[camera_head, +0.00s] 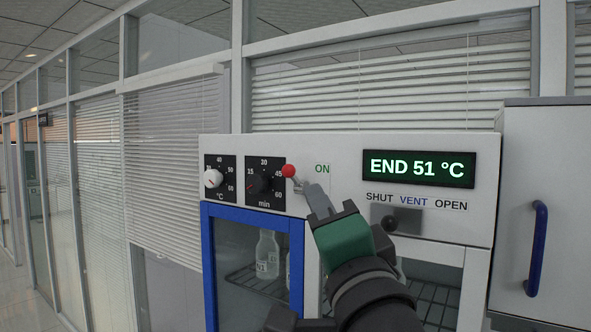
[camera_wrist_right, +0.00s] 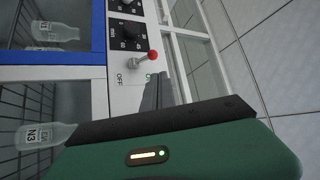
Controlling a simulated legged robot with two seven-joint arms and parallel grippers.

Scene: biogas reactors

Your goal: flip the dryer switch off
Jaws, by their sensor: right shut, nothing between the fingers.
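The dryer (camera_head: 345,150) is a white cabinet with a control panel. Its switch (camera_head: 289,171) is a short lever with a red ball tip, right of the minute dial. In the wrist view the switch (camera_wrist_right: 152,55) leans toward the green ON mark, away from the OFF label (camera_wrist_right: 119,79). My right gripper (camera_head: 314,194) is shut and empty, its fingertips just right of and below the red ball; I cannot tell whether they touch the lever. It covers the OFF label in the head view. My left gripper is not in view.
A °C dial (camera_head: 213,178) and minute dial (camera_head: 264,184) sit left of the switch. A display (camera_head: 418,168) reads END 51 °C above a vent slider (camera_head: 390,222). The blue-framed door (camera_head: 208,265) shows bottles inside. A blue handle (camera_head: 537,248) stands at right.

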